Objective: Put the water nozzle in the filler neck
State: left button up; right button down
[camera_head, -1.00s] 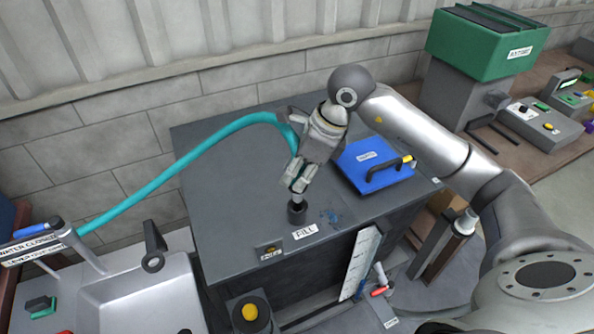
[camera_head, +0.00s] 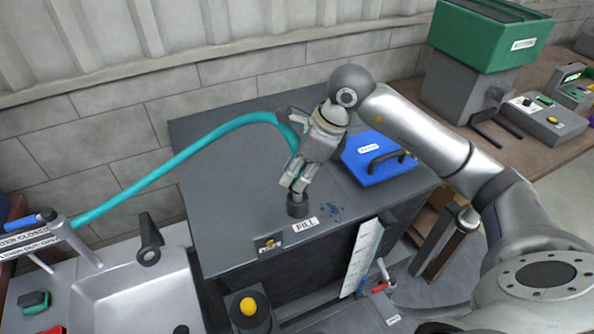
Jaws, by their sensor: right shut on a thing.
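The filler neck (camera_head: 297,208) is a short dark cylinder on top of the grey tank (camera_head: 228,180), behind the FILL label (camera_head: 306,224). My right gripper (camera_head: 299,186) is shut on the water nozzle (camera_head: 298,196) and points down at the neck. The nozzle's tip is at the neck's mouth and its lower end is hidden, so I cannot tell how deep it sits. The teal hose (camera_head: 180,162) runs from the gripper to the left, down to the sink side. My left gripper is not in view.
A blue lid (camera_head: 378,170) with a dark handle lies on the tank, right of my gripper. A sink (camera_head: 140,290) stands at the left and a yellow button (camera_head: 248,308) in front. A green-topped machine (camera_head: 488,40) stands at the back right.

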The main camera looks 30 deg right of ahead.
jog(key=shift+f+b, duration=1.55)
jog(key=shift+f, duration=0.2)
jog(key=c, duration=1.1)
grip_release()
jog(key=shift+r, duration=0.15)
jog(key=v, duration=1.2)
